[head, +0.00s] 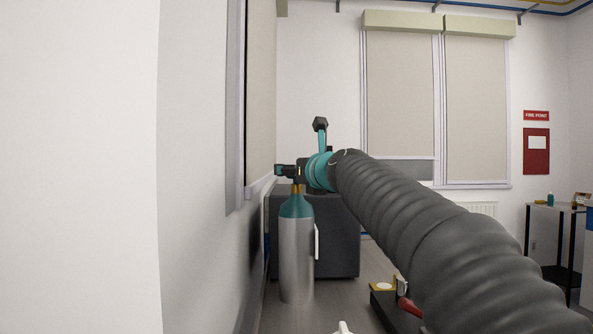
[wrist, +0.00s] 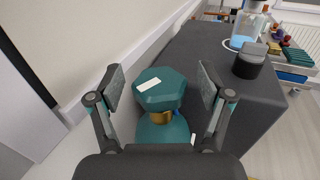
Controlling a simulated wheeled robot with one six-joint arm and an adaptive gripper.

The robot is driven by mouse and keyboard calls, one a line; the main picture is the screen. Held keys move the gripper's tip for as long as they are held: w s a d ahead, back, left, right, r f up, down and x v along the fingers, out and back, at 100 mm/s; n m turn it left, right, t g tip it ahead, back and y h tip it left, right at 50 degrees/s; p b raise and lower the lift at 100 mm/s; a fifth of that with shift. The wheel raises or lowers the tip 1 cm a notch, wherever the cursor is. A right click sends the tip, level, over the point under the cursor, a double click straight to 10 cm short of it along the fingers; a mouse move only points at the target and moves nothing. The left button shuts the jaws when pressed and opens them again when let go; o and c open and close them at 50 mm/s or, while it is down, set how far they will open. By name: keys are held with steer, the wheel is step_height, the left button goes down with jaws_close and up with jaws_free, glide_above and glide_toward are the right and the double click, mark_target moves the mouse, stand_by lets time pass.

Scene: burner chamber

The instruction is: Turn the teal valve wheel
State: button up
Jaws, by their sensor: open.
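The teal valve wheel (wrist: 160,88) is faceted and bears a white label. It sits on a brass neck (wrist: 160,117) atop a gas cylinder with a teal shoulder and silver body (head: 297,255). My gripper (wrist: 160,76) is open, with one finger on the left of the wheel and one on the right. Gaps show between the wheel and both fingers, so neither visibly touches it. In the head view my gripper (head: 287,170) is just above the upright cylinder, and the wheel cannot be made out there.
A dark grey cabinet (head: 338,235) stands right behind the cylinder. A white wall (head: 205,220) with a window runs close along the left. Open floor shows at the right.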

steer(key=v, duration=1.1)
steer(key=shift+s+d, duration=0.2)
steer(key=shift+s, duration=0.15)
steer(key=w+d+f+b, duration=0.4)
steer(key=w+d, duration=0.3)
steer(key=d, duration=0.4)
steer(key=s+a+r+n+g+y, duration=0.4)
steer(key=s+a+n+g+y, duration=0.1)
steer(key=a+y, duration=0.15)
steer(key=x, duration=0.4)
steer(key=p+x, duration=0.1)
steer(key=x, duration=0.8)
steer(key=shift+w+d+r+p, duration=0.1)
steer(key=shift+w+d+p, duration=0.15)
steer(key=shift+w+p, duration=0.1)
steer(key=shift+s, duration=0.1)
